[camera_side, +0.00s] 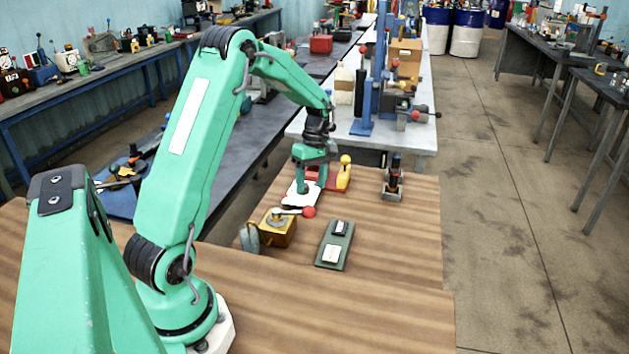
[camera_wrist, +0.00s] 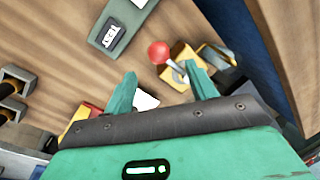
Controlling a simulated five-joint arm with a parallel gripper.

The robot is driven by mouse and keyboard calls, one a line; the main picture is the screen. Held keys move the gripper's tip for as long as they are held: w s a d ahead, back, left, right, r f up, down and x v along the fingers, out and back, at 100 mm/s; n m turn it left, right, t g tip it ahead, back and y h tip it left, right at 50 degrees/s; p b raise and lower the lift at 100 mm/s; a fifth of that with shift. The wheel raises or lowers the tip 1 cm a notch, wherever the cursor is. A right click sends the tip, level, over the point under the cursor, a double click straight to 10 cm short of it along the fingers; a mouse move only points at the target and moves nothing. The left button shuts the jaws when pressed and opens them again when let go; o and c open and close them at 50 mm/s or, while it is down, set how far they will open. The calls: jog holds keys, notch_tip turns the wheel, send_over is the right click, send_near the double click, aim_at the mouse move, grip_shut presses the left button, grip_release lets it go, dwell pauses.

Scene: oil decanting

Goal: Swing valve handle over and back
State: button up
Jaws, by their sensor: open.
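The valve is a yellow block (camera_side: 280,233) on the wooden table, with a grey lever handle (camera_side: 290,211) ending in a red knob (camera_side: 308,212). In the side view the handle points right. In the wrist view the red knob (camera_wrist: 159,53) shows beyond the gap between my fingertips, and the handle (camera_wrist: 176,68) runs back towards the yellow body (camera_wrist: 183,78), partly hidden by my right-hand finger. My gripper (camera_side: 308,187) hangs behind the valve in the side view. Its fingers (camera_wrist: 160,76) are apart with nothing held; contact with the handle is not visible.
A green plate with labelled blocks (camera_side: 335,245) lies right of the valve. A red and yellow fixture (camera_side: 343,175) stands behind, beside a white piece (camera_side: 298,197) close to my gripper. A dark upright fitting (camera_side: 394,180) stands farther right. The table front right is clear.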

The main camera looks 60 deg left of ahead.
aim_at(308, 206)
jog(key=n, duration=0.4)
jog(key=shift+a+f+n, duration=0.1)
jog(key=shift+a+n, duration=0.25)
jog(key=shift+n, duration=0.05)
jog(key=shift+f, duration=0.1)
jog(key=shift+s+d+f, duration=0.15)
jog(key=shift+s+f, duration=0.05)
jog(key=shift+f, duration=1.05)
jog(key=shift+s+d+f, duration=0.15)
jog(key=shift+s+f, duration=0.05)
jog(key=shift+f, duration=1.05)
jog(key=shift+s+d+f, duration=0.15)
jog(key=shift+s+f, duration=0.05)
jog(key=shift+f, duration=1.05)
jog(key=shift+c, duration=0.5)
grip_shut()
